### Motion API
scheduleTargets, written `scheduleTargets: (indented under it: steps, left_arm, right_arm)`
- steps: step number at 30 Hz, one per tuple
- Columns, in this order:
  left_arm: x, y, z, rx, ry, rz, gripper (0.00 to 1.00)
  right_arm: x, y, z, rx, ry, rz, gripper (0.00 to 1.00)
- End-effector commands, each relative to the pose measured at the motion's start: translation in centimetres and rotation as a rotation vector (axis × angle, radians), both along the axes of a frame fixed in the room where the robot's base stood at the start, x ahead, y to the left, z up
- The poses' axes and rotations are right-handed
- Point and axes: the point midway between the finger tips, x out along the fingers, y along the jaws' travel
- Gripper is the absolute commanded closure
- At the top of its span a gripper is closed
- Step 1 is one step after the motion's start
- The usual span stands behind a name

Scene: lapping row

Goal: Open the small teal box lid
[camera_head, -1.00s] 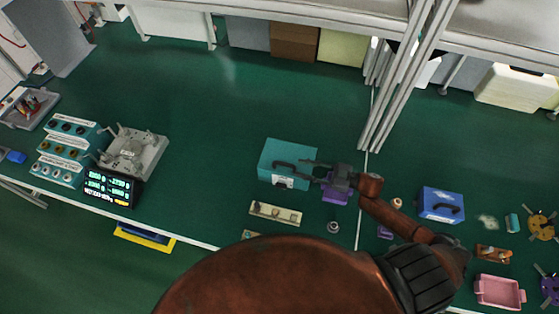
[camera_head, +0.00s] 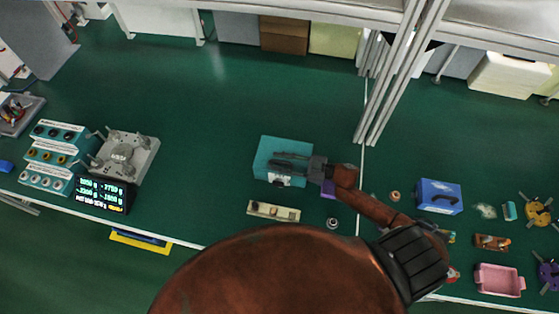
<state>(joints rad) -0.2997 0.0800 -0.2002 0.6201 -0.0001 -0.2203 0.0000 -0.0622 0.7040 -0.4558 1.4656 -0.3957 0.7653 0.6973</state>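The small teal box (camera_head: 270,146) stands on the green table near the middle of the head view. Its lid looks shut. My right gripper (camera_head: 275,161) reaches in from the right, with its two fingers over the front part of the lid where the dark handle is. The fingers cover the handle, and I cannot tell whether they are closed on it or only around it. A small pale label shows on the box front below the fingers. My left gripper is not in view.
A blue box with a dark handle (camera_head: 439,196) stands to the right. A beige strip (camera_head: 273,211) and a small grey round part (camera_head: 332,223) lie in front. A purple piece (camera_head: 328,189) is partly under my arm. Metal posts (camera_head: 400,80) rise behind.

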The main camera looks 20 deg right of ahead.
Motion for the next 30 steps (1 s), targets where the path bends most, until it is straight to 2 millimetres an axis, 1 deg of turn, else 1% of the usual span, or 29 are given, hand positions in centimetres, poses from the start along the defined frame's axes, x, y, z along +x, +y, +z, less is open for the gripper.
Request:
scheduleTargets:
  steps: [3,15,30]
  left_arm:
    - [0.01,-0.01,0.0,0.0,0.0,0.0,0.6]
    - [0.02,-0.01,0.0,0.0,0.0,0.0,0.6]
    - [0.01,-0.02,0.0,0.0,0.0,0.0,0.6]
  right_arm:
    - [0.05,0.1,-0.01,0.0,0.0,0.002,0.72]
    - [-0.02,-0.08,-0.01,-0.001,0.0,-0.001,0.99]
    - [-0.08,-0.27,-0.03,-0.002,-0.001,-0.002,1.0]
